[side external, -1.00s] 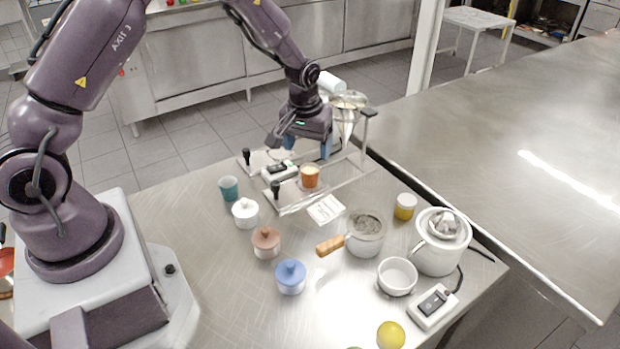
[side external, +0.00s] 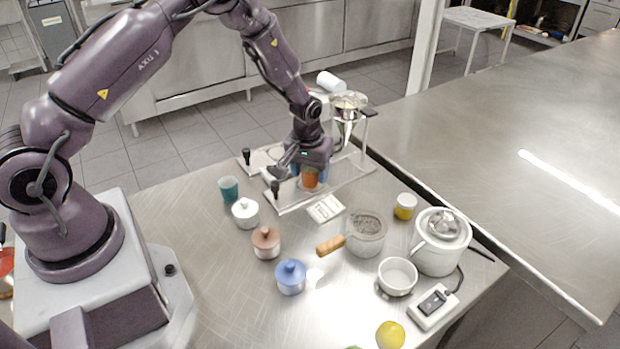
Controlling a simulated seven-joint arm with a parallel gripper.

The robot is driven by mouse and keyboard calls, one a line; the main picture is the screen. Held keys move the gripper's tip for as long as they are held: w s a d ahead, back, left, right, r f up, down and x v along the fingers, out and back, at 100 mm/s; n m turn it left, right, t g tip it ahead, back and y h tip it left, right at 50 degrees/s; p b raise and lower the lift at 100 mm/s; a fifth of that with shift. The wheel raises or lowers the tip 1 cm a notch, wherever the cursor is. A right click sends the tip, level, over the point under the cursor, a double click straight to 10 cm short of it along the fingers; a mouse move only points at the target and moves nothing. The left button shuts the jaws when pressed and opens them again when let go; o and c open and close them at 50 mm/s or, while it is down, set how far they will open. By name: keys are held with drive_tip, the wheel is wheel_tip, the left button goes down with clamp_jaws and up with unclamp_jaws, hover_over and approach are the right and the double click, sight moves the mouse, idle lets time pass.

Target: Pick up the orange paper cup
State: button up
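The orange paper cup (side external: 310,180) stands upright on the clear stand's base, under the metal funnel dripper side of the table. My gripper (side external: 309,174) points down and has its blue fingers at the cup, one on either side as far as I can see. The gripper body hides the cup's rim. I cannot tell whether the fingers touch the cup or stand apart from it.
A stand with a metal dripper (side external: 348,108) rises close behind my gripper. The table's front left is clear.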

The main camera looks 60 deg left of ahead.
drive_tip(key=c, duration=0.6)
drive_tip(key=shift+c, duration=0.2)
